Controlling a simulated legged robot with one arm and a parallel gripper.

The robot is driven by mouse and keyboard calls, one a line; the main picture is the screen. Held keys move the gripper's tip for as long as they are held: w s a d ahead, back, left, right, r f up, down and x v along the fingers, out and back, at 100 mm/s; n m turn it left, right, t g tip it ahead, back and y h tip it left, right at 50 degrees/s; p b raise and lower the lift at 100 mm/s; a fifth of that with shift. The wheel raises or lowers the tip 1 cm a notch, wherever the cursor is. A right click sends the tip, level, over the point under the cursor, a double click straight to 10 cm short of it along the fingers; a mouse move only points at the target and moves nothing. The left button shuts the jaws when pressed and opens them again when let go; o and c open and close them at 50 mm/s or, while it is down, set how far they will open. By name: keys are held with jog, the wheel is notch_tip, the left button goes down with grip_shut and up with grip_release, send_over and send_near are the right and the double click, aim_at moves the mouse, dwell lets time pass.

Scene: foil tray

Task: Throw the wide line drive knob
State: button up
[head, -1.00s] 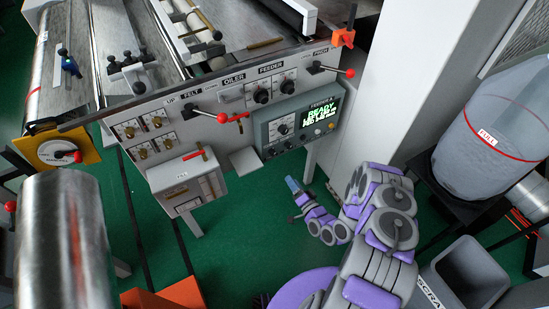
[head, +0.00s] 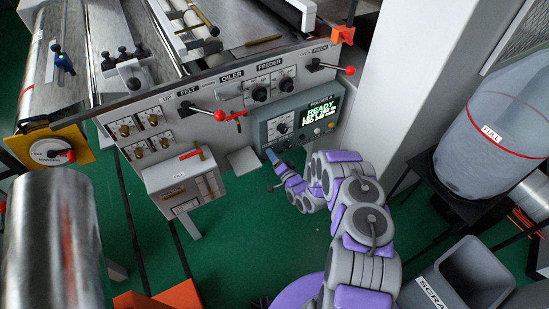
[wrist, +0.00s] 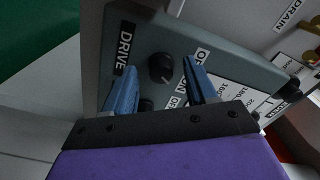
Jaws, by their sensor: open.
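In the wrist view a grey-green panel carries a black label reading DRIVE (wrist: 124,48). A round black knob (wrist: 161,67) with a pale pointer mark stands beside it, with white ON and OFF labels nearby. I cannot tell which one is the wide line knob. My gripper (wrist: 154,85) is open, its blue fingers on either side of the upper knob in the picture, with no clear contact. In the head view my gripper (head: 271,157) is near the lower left of the console.
A grey-green console (head: 263,133) with a lit screen (head: 320,112) hangs on the machine front. A grey box (head: 172,175) stands at left, a white column (head: 385,90) at right. A scrap bin (head: 470,270) is at lower right.

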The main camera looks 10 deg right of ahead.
jog(key=c, duration=1.1)
jog(key=shift+o, duration=0.2)
jog(key=shift+n, duration=0.3)
jog(key=n+p, duration=0.4)
jog(key=n, duration=0.7)
jog(key=shift+f, duration=0.1)
jog(key=shift+n, duration=0.3)
